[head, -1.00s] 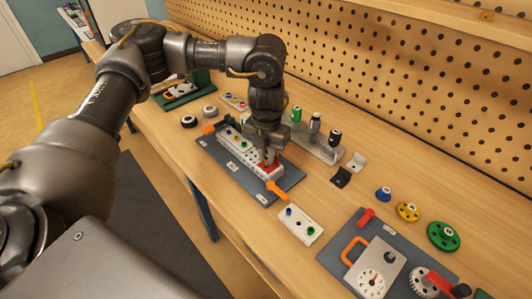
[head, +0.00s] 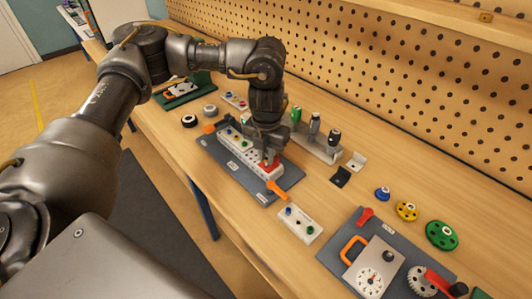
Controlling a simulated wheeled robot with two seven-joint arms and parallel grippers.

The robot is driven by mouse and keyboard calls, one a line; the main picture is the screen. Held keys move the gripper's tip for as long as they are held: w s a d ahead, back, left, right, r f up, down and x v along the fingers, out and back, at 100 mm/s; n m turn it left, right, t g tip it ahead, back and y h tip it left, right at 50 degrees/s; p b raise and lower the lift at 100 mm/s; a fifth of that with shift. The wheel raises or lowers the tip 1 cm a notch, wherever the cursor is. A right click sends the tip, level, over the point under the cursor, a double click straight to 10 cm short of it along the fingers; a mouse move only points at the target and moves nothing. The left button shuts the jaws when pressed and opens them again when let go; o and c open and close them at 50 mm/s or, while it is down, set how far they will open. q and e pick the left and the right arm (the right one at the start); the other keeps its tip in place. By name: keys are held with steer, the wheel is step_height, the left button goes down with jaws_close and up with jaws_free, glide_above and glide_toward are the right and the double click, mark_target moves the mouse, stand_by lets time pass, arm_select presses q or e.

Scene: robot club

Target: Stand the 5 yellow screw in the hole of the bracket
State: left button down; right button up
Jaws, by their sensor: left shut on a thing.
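My left gripper (head: 267,157) points down over the near right end of a white holed block (head: 235,147) on a grey mat (head: 219,159). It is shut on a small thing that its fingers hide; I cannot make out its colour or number. A red piece (head: 267,167) sits at the block's end, right under the fingertips. I cannot tell whether it is the bracket or whether the held thing touches it. Small coloured heads, blue, yellow and green, stand along the block. The number 5 is not readable anywhere. My right gripper is not in view.
Orange handles flank the mat, one at its near right (head: 278,190). A stand with green and black-topped cylinders (head: 316,140) is close behind the gripper. A small white tray (head: 300,225), a black angle piece (head: 341,177) and a gauge panel (head: 376,265) lie to the right.

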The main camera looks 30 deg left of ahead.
mark_target(266, 160)
arm_select(q)
steer(key=shift+f, duration=0.6)
stand_by(0.9)
steer(key=c, duration=1.6)
jaws_free()
steer(key=shift+r, duration=0.15)
steer(key=shift+r+p, duration=2.6)
steer(key=shift+p, duration=0.05)
